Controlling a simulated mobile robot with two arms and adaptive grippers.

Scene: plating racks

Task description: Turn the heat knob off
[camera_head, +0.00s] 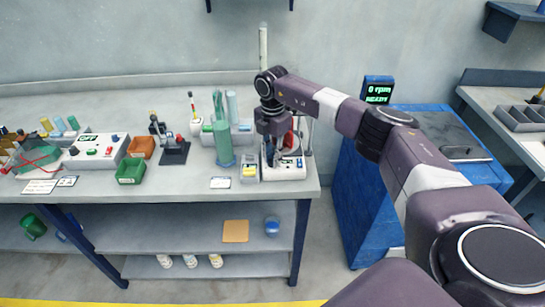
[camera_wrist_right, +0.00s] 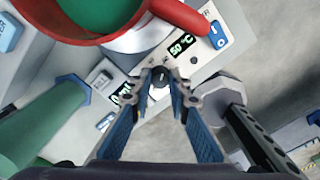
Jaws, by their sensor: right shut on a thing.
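A white hot plate (camera_head: 285,172) stands near the right end of the grey bench. It also shows in the right wrist view (camera_wrist_right: 210,62), with a lit display (camera_wrist_right: 183,44) reading 50 °C and a second display (camera_wrist_right: 121,93), partly hidden. A dark round knob (camera_wrist_right: 160,76) sits on its front panel. My right gripper (camera_head: 274,146) points down over the hot plate. In the right wrist view its blue fingers (camera_wrist_right: 165,88) are closed on the knob from both sides. The knob's label is too small to read. My left gripper is in neither view.
A red-rimmed vessel with green contents (camera_wrist_right: 103,14) stands on the hot plate, close to my fingers. A green cylinder (camera_head: 223,144) stands left of it. A blue cabinet (camera_head: 350,215) is beyond the bench's right edge. Several boxes and tools fill the bench's left.

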